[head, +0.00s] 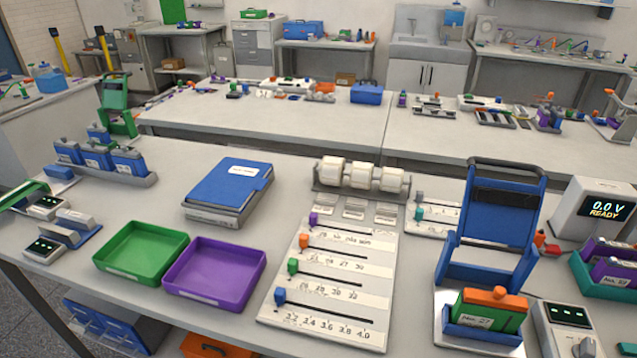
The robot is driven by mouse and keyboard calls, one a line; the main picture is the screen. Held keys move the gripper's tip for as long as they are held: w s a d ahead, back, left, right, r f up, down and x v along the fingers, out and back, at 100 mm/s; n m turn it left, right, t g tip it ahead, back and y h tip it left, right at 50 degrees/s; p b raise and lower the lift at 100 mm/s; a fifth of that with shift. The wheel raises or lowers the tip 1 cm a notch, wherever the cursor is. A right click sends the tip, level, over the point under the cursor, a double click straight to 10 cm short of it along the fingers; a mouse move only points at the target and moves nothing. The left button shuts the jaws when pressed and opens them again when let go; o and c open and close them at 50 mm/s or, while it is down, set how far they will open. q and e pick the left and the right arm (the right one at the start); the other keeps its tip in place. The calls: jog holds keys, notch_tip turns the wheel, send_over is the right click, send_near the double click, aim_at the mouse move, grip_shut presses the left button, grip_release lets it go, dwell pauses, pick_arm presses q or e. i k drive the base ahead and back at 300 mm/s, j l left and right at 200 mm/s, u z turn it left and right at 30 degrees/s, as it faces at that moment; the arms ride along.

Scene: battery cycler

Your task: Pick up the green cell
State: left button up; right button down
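The green cell (505,308) stands upright in the lower right of the head view. It has an orange top and sits in a blue holder (482,333) with a white label that seems to read No. 27. The holder hides its lower part. It stands in front of a tall blue frame with a dark handle (495,225). Neither of my grippers shows in the head view.
A cycler box reading 0.0 V READY (597,209), purple cells in a green rack (612,275) and a small meter (565,325) crowd the right. A white slider board (333,285) lies left of the cell. Green (128,273) and purple (205,298) trays are empty.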

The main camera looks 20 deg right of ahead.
aim_at(482, 317)
jog(key=z, duration=1.85)
